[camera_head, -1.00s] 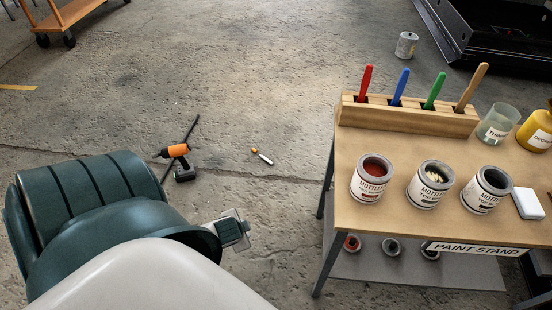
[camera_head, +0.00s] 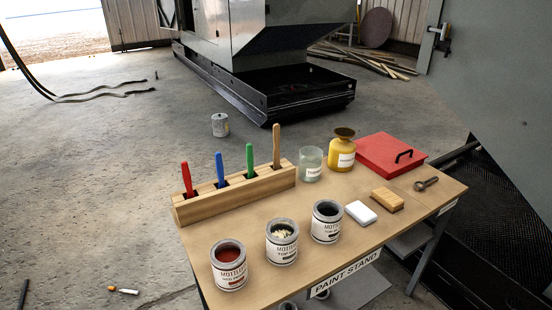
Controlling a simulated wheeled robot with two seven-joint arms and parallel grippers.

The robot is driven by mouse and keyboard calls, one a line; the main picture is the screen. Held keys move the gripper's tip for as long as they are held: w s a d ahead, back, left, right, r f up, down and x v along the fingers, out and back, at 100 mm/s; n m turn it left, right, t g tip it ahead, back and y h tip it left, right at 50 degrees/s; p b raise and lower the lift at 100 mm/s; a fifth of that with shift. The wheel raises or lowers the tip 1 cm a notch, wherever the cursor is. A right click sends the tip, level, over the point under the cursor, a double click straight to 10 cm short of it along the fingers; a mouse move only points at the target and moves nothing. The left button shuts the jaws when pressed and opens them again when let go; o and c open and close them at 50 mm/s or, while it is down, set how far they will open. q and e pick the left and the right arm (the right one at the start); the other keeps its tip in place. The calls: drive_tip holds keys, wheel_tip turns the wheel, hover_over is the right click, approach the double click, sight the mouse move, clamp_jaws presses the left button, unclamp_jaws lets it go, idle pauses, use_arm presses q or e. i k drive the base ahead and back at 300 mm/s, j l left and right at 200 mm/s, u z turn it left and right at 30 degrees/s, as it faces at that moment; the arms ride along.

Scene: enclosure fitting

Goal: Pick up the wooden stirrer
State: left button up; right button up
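The wooden stirrer (camera_head: 277,146) stands upright in the rightmost slot of a wooden rack (camera_head: 236,195) at the back of the paint stand table (camera_head: 335,243). Its tan handle sticks up above the rack, and its lower end is hidden in the slot. Red (camera_head: 187,177), blue (camera_head: 220,168) and green (camera_head: 250,157) handled tools stand in the other slots to its left. Neither of my grippers shows in the head view now.
Three paint cans (camera_head: 283,243) stand along the table's front. Bare tabletop lies between rack and cans. A large machine (camera_head: 265,80) stands behind.

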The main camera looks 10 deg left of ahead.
sight(276, 128)
drive_tip(key=i+l+u, duration=0.1)
drive_tip(key=l, duration=0.3)
drive_tip(key=i+l+u, duration=0.15)
drive_tip(key=l, duration=0.25)
drive_tip(key=i+l+u, duration=0.1)
drive_tip(key=i+l, duration=0.15)
drive_tip(key=l, duration=0.2)
drive_tip(key=i+l+u, duration=0.15)
drive_tip(key=l, duration=0.3)
drive_tip(key=l+u, duration=0.1)
drive_tip(key=l, duration=0.35)
drive_tip(key=i+l+u, duration=0.15)
drive_tip(key=l, duration=0.3)
